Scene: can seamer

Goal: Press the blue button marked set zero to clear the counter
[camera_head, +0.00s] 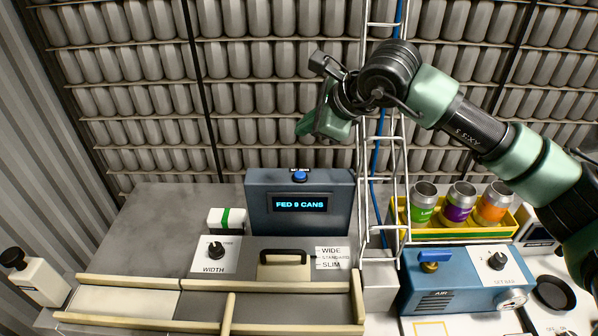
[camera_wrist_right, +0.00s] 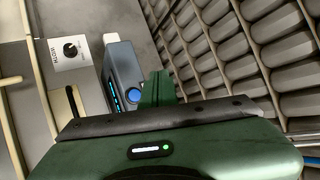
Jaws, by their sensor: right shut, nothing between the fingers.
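The blue button (camera_head: 300,175) sits on top of the dark blue counter box (camera_head: 257,213), with a small label behind it. The counter display (camera_head: 300,204) reads "FED 9 CANS". My right gripper (camera_head: 306,126) is shut and empty, above the button and apart from it. In the right wrist view, the blue button (camera_wrist_right: 134,98) shows just left of the green fingers (camera_wrist_right: 157,88) on the box top. My left gripper is in neither view.
A wire ladder-like chute (camera_head: 388,180) stands right of the counter box. A yellow tray (camera_head: 455,234) with coloured cans is farther right, behind a blue air unit (camera_head: 430,292). A white block with a green stripe (camera_head: 226,221) and a WIDTH knob (camera_head: 216,250) are at left.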

